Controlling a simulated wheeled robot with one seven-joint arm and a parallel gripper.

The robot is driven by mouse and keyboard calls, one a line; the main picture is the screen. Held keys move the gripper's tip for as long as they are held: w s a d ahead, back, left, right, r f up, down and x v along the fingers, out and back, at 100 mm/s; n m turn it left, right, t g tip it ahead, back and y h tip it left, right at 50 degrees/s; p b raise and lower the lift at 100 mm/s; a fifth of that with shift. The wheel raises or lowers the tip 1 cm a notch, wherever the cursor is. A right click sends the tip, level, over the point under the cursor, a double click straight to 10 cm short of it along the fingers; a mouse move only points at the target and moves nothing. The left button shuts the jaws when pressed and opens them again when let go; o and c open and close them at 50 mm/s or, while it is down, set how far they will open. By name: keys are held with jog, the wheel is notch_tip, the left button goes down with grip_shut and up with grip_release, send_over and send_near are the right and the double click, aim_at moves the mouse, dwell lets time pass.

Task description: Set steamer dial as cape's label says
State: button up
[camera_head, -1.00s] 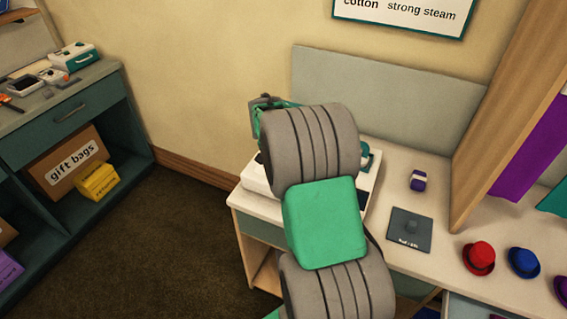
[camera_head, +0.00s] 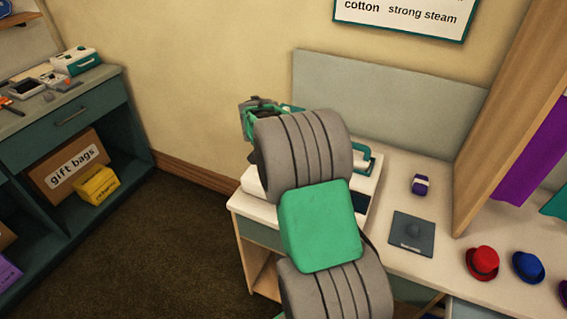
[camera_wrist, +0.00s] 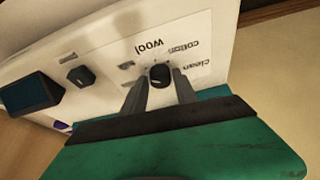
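In the wrist view, the steamer's white panel (camera_wrist: 110,60) carries a round black dial (camera_wrist: 159,76), with printed words around it that look like "wool", "cotton" and "clean", seen upside down. My gripper (camera_wrist: 160,80) is at the dial, its two grey fingers apart with the dial between their tips; whether they touch it is unclear. In the head view, my arm hides most of the steamer (camera_head: 366,185) and the dial. A purple cloth (camera_head: 530,150) hangs at the right; I cannot tell whether it is the cape, and no cape label is readable.
A wall sign (camera_head: 405,14) reads "cotton strong steam". A second black knob (camera_wrist: 80,75) sits beside the dial. On the counter are a purple-and-white item (camera_head: 420,185), a grey plate (camera_head: 411,232), a red hat (camera_head: 482,262) and a blue hat (camera_head: 528,266). A wooden partition (camera_head: 500,120) stands right.

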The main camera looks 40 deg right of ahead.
jog(key=shift+o, duration=1.3)
jog(key=shift+r, duration=0.1)
jog(key=v, duration=0.7)
jog(key=shift+a+r+b, duration=0.15)
jog(key=shift+r+b, duration=0.1)
jog(key=shift+b, duration=0.2)
jog(key=shift+s, duration=0.1)
jog(key=s+a+n+y, duration=0.2)
jog(key=s+a+n, duration=0.4)
jog(key=s+a, duration=0.3)
jog(key=s+a+n+t+y, duration=0.1)
jog(key=s+a+n, duration=0.6)
jog(key=a, duration=0.7)
jog(key=shift+s+a+t+y, duration=0.3)
jog(key=shift+s+y, duration=0.2)
jog(key=shift+s, duration=0.4)
jog(key=shift+r, duration=0.1)
